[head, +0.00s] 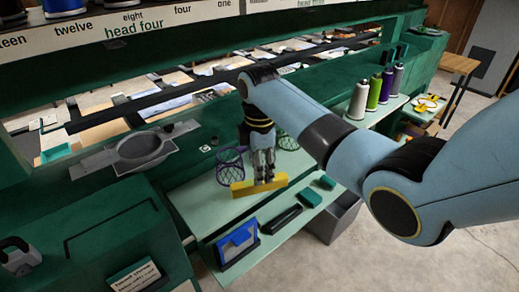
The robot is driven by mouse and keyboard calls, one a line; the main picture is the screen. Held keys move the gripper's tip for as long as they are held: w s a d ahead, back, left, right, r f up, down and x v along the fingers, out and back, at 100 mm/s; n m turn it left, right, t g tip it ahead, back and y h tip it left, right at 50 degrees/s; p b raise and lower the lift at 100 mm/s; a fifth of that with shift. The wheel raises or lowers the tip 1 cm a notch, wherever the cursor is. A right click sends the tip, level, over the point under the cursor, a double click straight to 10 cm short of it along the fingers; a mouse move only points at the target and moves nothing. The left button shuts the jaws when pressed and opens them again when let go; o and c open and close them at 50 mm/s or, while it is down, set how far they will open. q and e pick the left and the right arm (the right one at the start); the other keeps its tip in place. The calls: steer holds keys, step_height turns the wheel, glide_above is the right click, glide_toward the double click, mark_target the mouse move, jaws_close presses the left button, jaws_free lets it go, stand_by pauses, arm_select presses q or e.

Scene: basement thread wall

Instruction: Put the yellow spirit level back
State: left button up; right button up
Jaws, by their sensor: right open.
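The yellow spirit level (240,190) lies on the pale green worktop (190,200), left of the middle. My right gripper (263,180) points down at the middle of the level. Its jaws are open, and the fingers overlap the level in the picture. I cannot tell whether they touch it or just stand beside it. My left gripper is not in view.
A purple wire basket (230,160) stands behind the level. A blue box (236,242), a black object (282,220) and green blocks (310,198) lie in front. Thread cones (374,93) stand at right. A grey bowl (143,148) sits at left.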

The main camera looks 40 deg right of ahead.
step_height(320, 180, up, 7)
steer(key=shift+r, duration=0.2)
stand_by(0.5)
